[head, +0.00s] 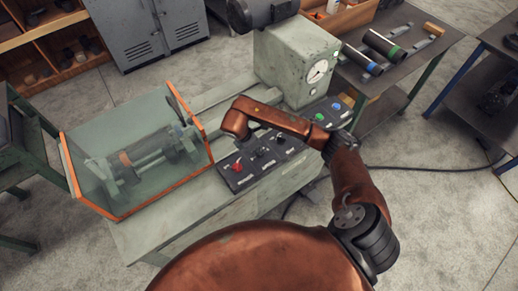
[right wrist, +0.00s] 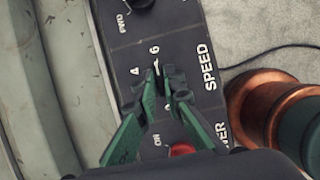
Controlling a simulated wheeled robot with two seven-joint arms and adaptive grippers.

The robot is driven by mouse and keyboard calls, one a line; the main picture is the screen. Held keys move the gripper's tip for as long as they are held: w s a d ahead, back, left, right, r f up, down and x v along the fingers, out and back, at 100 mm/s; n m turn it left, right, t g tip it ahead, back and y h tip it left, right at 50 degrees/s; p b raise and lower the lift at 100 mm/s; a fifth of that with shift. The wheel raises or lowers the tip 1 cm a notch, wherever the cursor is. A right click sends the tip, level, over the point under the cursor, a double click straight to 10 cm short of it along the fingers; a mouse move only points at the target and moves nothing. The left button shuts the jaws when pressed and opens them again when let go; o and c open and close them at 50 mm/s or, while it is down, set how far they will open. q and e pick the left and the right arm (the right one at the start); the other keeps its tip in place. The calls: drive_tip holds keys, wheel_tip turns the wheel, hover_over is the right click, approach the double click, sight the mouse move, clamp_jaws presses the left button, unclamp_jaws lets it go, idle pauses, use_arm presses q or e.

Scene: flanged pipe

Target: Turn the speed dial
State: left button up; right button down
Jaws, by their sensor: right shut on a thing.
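The speed dial (right wrist: 157,70) sits on the dark control panel (right wrist: 172,22), beside the printed word SPEED, in the right wrist view. The green fingers of my right gripper (right wrist: 166,90) are closed around it and hide most of it. A thin white mark shows at the dial, between the figures 4 and 6. In the head view my right arm reaches over the panel from the right. Its gripper (head: 256,146) is small and dark there, low over the knobs. My left gripper is in neither view.
A red power knob (head: 238,166) is close to the left of the dial, and a black knob (head: 280,138) is to its right. Green (head: 319,117) and blue buttons are at the far right. A clear guard with orange edges (head: 130,150) stands left of the panel.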

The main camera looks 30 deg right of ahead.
drive_tip(key=c, duration=2)
unclamp_jaws()
drive_tip(key=shift+c, duration=0.2)
drive_tip(key=shift+r, duration=0.1)
drive_tip(key=v, duration=1.1)
drive_tip(key=shift+a+r, duration=0.15)
drive_tip(key=shift+r, duration=0.25)
